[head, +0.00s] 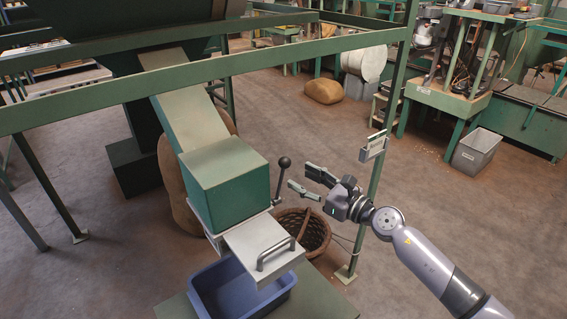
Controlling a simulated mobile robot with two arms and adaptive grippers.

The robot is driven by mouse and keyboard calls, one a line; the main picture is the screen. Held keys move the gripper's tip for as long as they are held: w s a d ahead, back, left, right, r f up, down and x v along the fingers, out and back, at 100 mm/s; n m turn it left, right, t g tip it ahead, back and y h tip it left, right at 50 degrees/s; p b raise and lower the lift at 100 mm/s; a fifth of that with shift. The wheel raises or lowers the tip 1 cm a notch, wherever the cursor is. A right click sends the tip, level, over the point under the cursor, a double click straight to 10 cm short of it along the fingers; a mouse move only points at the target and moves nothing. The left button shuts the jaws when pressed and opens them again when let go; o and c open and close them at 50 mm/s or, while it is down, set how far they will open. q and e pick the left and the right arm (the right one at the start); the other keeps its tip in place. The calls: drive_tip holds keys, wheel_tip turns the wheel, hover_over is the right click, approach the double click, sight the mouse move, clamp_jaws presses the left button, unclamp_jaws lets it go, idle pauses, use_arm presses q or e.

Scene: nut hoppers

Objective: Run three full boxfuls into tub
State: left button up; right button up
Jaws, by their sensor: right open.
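The green metering box (229,184) sits at the foot of a sloping chute (188,113). A pale slide plate with a bar handle (276,254) sticks out below its front. A lever with a dark ball knob (284,162) stands at the box's right side. The blue tub (207,292) rests on a green stand under the slide plate, which hides part of its inside. My right gripper (299,178) is open and empty, its fingers pointing left, just right of the lever's knob. I cannot tell whether it touches the lever. My left gripper is out of view.
A green frame post (387,120) with a small label box (373,147) stands right of the metering box, near my right arm. A wicker basket (318,238) and a brown sack (170,185) are on the floor close by. A grey bin (475,150) stands farther right.

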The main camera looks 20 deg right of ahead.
sight(283, 169)
drive_tip(key=x, duration=0.7)
drive_tip(key=shift+w+a, duration=0.2)
drive_tip(key=shift+w, duration=0.05)
drive_tip(key=shift+c, duration=0.2)
clamp_jaws()
drive_tip(key=shift+f, duration=0.1)
idle(0.6)
